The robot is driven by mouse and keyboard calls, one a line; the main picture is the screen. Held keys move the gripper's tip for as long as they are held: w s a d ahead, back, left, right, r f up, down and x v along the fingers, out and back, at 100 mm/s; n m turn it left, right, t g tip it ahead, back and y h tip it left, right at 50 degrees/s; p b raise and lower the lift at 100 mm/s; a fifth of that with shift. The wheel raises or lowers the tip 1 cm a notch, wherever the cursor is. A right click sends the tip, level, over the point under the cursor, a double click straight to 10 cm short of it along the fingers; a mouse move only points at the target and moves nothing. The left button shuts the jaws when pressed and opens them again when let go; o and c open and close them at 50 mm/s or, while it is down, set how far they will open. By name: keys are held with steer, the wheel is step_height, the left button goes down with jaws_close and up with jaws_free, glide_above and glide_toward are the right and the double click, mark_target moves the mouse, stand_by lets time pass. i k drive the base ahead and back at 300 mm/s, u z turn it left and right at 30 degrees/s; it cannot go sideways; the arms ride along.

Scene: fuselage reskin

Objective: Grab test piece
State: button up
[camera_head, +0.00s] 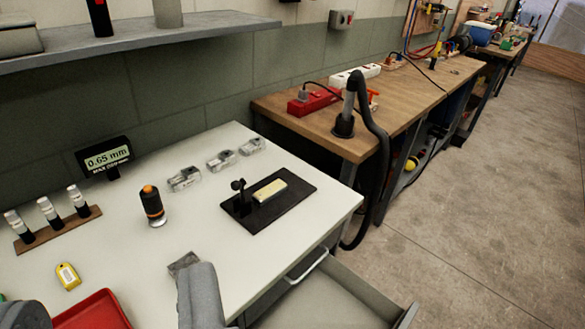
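A cream rectangular block (269,190), which may be the test piece, lies on a black plate (285,208) on the white table. A small black clamp or post (240,190) stands on the plate at the block's left end. A grey part of mine (200,293) reaches in from the bottom edge. A small flat grey piece (183,263) shows at its tip; I cannot tell whether it is a fingertip or a separate thing. The part is on the near side of the plate and apart from it. No pair of fingertips shows clearly.
Several clear cases (221,160) lie behind the plate. A black-and-orange tool (153,206) stands left of it. A display (107,157) reads 0.65 mm. A red tray (92,312) and yellow tag (67,275) are front left. An open drawer (340,300) juts out front right.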

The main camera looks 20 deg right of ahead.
mark_target(262, 196)
steer(key=z, duration=0.55)
steer(key=i, duration=0.9)
steer(key=z, duration=0.7)
steer(key=k, duration=0.7)
steer(key=z, duration=0.2)
steer(key=i, duration=0.75)
steer(key=u, duration=0.1)
